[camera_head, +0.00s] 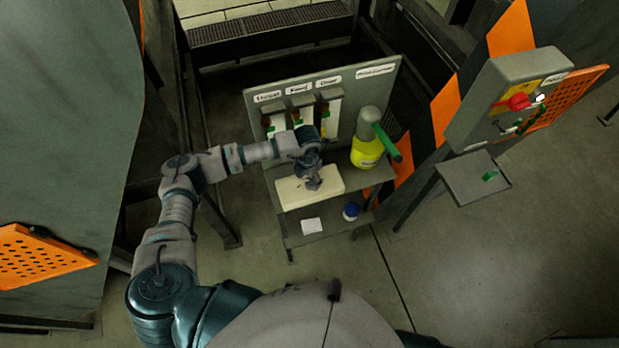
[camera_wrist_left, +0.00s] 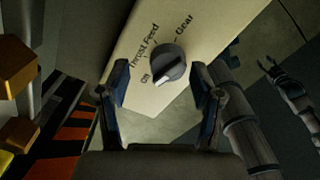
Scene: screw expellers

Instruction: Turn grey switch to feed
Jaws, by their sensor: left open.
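The grey switch (camera_wrist_left: 170,64) is a round knob with a raised bar on a cream box (camera_wrist_left: 205,22), which also shows in the head view (camera_head: 326,181). Printed words surround the knob. A short word sits at the left. The bar's pale end points down and left, nearest the short word. My left gripper (camera_wrist_left: 159,72) is open, its fingers on either side of the knob in the wrist picture. In the head view it (camera_head: 313,183) hangs over the box; contact is unclear.
A panel (camera_head: 385,85) with labelled switches stands behind the box. A yellow bottle (camera_head: 367,153) and a blue-capped item (camera_head: 351,211) stand near it. A control box with a red knob (camera_head: 517,101) is at the right. A dark claw-like shape (camera_wrist_left: 268,68) shows in the wrist view.

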